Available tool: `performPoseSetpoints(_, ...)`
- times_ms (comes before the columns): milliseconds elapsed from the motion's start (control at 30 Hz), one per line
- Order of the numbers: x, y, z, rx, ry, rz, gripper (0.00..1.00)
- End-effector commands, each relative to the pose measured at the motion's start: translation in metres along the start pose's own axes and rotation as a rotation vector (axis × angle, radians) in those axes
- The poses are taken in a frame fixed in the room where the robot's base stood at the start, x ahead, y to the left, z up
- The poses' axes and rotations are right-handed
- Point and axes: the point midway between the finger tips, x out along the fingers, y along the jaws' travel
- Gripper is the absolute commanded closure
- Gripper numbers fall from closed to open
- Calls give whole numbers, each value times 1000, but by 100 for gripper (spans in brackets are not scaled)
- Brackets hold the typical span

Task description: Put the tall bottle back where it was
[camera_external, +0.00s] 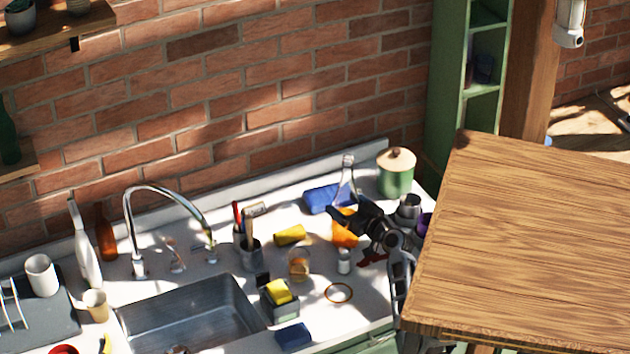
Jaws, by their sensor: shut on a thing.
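My gripper (347,216) reaches in from the right and is shut on the bottle at about mid-height. The dark fingers hide part of its body. I cannot tell whether its base touches the counter or is slightly above it.
A green lidded jar (396,178), a blue cloth-like item (320,200), a yellow sponge (290,235), a glass (299,264) and a small white-topped jar (344,262) crowd close. The sink (190,315) is left; a wooden tabletop (530,250) is right.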

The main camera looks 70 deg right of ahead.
Motion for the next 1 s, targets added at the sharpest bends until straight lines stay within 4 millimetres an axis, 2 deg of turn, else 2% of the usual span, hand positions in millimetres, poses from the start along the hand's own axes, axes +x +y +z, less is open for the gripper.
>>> performPoseSetpoints(400, 0, 0, 2, -1, 6, 1, 87)
performPoseSetpoints(433, 0, 0, 3, 0, 1, 0, 11)
performPoseSetpoints(500, 0, 0, 3, 0, 1, 0, 5)
performPoseSetpoints(567, 0, 0, 3, 0, 1, 0, 0)
performPoseSetpoints(867, 0, 0, -1, 0, 1, 0, 0)
performPoseSetpoints(1000, -17, 1, 3, -1, 1, 2, 0)
